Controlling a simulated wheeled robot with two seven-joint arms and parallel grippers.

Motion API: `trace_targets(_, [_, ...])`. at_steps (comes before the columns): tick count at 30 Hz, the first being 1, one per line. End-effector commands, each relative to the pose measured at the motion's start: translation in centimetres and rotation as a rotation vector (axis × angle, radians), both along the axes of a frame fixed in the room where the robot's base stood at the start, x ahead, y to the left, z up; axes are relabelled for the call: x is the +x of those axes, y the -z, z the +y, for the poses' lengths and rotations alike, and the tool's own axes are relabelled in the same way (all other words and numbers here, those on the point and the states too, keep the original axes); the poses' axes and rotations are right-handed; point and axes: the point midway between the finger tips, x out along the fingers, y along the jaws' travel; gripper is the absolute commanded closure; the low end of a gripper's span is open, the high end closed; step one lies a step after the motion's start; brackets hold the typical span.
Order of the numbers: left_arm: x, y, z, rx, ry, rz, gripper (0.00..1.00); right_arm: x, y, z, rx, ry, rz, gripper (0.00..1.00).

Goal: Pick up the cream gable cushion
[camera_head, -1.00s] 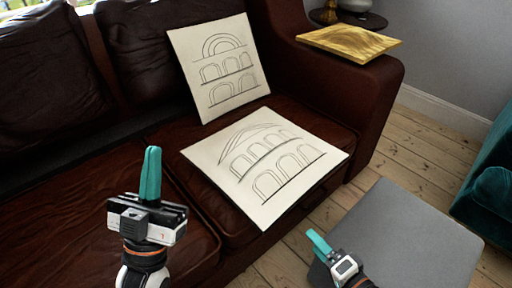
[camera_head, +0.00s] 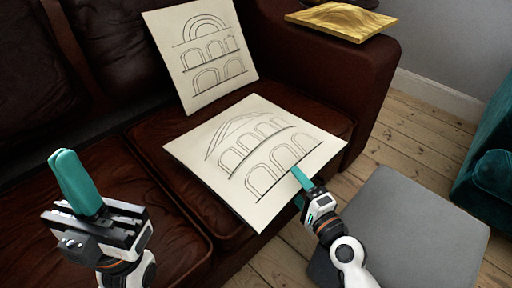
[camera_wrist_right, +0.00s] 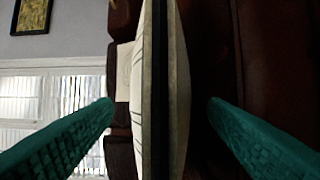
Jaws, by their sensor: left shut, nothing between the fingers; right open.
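The cream gable cushion (camera_head: 225,185), printed with a gable over rows of arches, lies on the sofa seat, its near corner over the front edge. My right gripper (camera_head: 300,175) is open at its front right edge. In the right wrist view, the cushion (camera_wrist_right: 178,90) stands edge-on between the two teal fingers of my right gripper (camera_wrist_right: 160,105), with a gap on each side. My left gripper (camera_head: 66,158) is shut and empty, above the seat at the lower left.
A similar cream cushion with a round arch (camera_head: 208,60) leans against the sofa back. A gold cushion (camera_head: 340,20) lies on the sofa arm (camera_head: 365,65). A grey flat-topped piece (camera_head: 420,230) stands at the lower right, beside bare floorboards (camera_head: 415,130). A teal seat (camera_head: 485,175) is at the right edge.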

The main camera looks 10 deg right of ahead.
Motion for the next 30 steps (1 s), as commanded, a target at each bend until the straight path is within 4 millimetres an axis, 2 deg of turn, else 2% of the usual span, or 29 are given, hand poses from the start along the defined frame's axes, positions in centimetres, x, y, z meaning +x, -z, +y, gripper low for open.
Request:
trace_targets(3, [0.1,-0.3,0.0,0.0,-0.001,-0.027,1.0,1.8,0.3,0.8,0.002,0.001,-0.002,0.32])
trace_targets(6, [0.2,-0.4,-0.1,0.002,-0.002,-0.029,1.0,2.7,0.2,1.1,0.0,0.001,-0.001,0.32])
trace_targets(14, [0.2,-0.5,-0.1,0.001,-0.002,-0.03,1.0,2.9,0.2,1.2,-0.003,-0.001,0.001,0.32])
trace_targets(17, [0.2,-0.5,-0.1,0.001,-0.001,-0.03,1.0,2.9,0.2,1.2,-0.003,-0.001,0.001,0.45])
trace_targets(24, [0.2,-0.5,-0.1,0.001,-0.001,-0.031,1.0,2.9,0.2,1.2,-0.003,-0.001,0.001,0.84])
trace_targets(30, [0.1,-0.6,-0.1,0.001,-0.001,-0.031,1.0,2.9,0.0,1.2,0.0,0.0,-0.002,0.85])
